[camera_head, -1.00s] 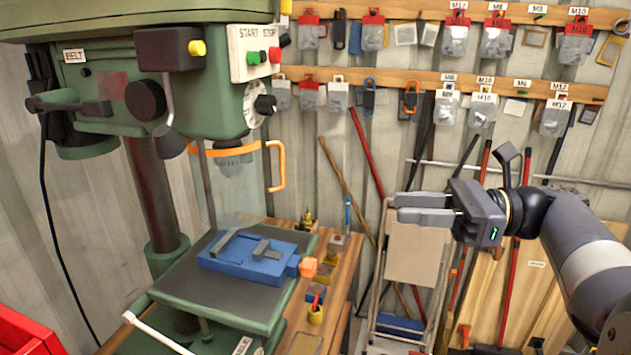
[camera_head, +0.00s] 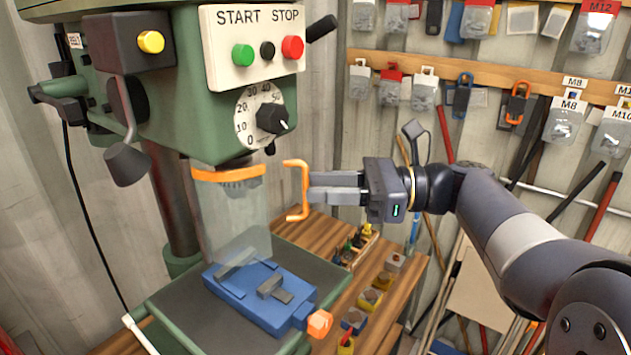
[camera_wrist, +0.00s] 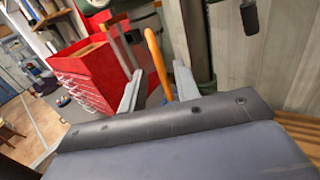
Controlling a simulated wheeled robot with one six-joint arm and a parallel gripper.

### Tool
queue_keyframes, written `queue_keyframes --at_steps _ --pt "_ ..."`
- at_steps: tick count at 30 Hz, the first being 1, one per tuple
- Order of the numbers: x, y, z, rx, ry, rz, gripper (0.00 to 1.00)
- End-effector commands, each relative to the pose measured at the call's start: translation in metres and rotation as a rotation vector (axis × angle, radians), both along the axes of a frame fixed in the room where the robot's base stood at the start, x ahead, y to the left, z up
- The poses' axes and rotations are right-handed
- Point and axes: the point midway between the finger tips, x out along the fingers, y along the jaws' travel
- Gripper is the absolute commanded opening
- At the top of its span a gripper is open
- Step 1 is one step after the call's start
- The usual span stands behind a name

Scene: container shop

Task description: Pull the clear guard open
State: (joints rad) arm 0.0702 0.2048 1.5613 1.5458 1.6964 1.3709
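The clear guard (camera_head: 236,222) hangs below the green drill press head, over the blue vise. It has an orange band (camera_head: 228,174) at its top and an orange C-shaped handle (camera_head: 303,172) on its right side. My gripper (camera_head: 312,188) is at the handle, reaching in from the right. In the wrist view the handle (camera_wrist: 157,62) stands between my two spread fingers (camera_wrist: 157,88), nearer the right one. The fingers look apart from it, so the gripper is open. The handle's lower part is hidden in the wrist view.
The blue vise (camera_head: 232,300) sits on the drill table (camera_head: 195,325) below the guard. The start/stop panel (camera_head: 250,50) and dial are just above. Small bins (camera_head: 370,298) line the wooden bench. A red cabinet (camera_wrist: 85,70) shows in the wrist view.

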Motion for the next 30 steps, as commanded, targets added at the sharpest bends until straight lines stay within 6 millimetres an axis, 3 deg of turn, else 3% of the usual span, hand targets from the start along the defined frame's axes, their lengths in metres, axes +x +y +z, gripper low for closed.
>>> queue_keyframes --at_steps 6,15,26,30 --pt "-0.001 0.016 0.0 0.0 0.001 0.0 0.3" --pt "-0.001 0.017 0.0 0.0 0.001 -0.001 0.3" --pt "-0.001 0.017 0.0 0.0 0.001 -0.001 0.0" --pt "-0.001 0.017 0.0 0.0 0.001 -0.001 0.0"
